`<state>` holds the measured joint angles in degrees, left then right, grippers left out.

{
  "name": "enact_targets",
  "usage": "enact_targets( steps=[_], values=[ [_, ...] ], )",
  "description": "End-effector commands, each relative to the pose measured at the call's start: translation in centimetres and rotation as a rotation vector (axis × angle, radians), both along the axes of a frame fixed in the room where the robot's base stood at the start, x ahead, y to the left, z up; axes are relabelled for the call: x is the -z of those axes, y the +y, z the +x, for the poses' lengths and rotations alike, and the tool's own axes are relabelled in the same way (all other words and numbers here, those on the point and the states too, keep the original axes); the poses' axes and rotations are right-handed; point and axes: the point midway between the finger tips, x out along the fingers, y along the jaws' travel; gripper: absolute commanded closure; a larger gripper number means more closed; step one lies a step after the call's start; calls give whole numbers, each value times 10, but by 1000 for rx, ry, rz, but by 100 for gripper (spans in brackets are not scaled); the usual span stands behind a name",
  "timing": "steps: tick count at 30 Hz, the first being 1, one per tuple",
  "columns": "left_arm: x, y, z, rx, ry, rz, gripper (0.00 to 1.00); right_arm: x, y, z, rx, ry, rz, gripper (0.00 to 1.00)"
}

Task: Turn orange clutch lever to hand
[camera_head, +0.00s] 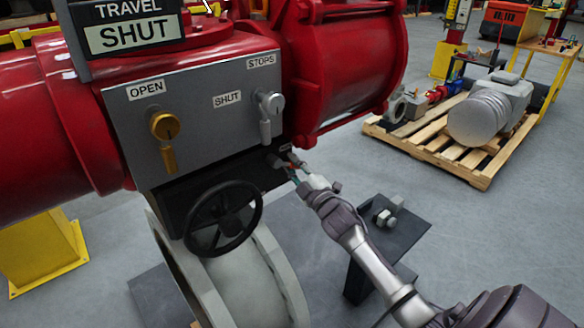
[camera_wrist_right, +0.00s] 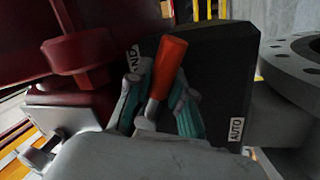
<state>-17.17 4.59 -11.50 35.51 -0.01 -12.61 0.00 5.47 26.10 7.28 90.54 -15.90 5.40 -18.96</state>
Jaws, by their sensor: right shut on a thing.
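The orange clutch lever (camera_wrist_right: 167,65) shows large in the right wrist view, its grip tilted up and slightly right, its metal shank low between my fingers. My right gripper (camera_wrist_right: 158,108) is shut on the lever, with a teal-padded finger on each side. The lever stands beside a partly covered label ending in "AND" (camera_wrist_right: 133,57); the AUTO label (camera_wrist_right: 236,129) is farther right. In the head view my right gripper (camera_head: 291,168) reaches the right side of the black housing (camera_head: 180,190), and the lever is too small there to make out clearly. My left gripper is not in view.
A black handwheel (camera_head: 223,218) sits below the grey panel (camera_head: 205,105) with its OPEN, SHUT and STOPS labels. A dark stand (camera_head: 405,235) with small metal parts is right of my forearm. A pallet (camera_head: 440,150) with a motor stands behind on open floor.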

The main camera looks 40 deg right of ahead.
Motion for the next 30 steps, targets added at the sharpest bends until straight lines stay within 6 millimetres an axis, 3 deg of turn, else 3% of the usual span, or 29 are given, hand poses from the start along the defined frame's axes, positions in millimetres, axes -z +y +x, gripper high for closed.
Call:
enact_targets(
  steps=[10,11,15,25,30],
  values=[
    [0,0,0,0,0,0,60,1,0,0,1,2,-4,100],
    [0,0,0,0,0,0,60,1,0,0,1,1,-3,76],
    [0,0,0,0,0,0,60,0,0,0,1,1,-3,53],
    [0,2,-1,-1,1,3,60,1,0,-2,0,1,-1,53],
    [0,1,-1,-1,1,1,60,6,1,-21,0,2,-1,53]
  ],
)
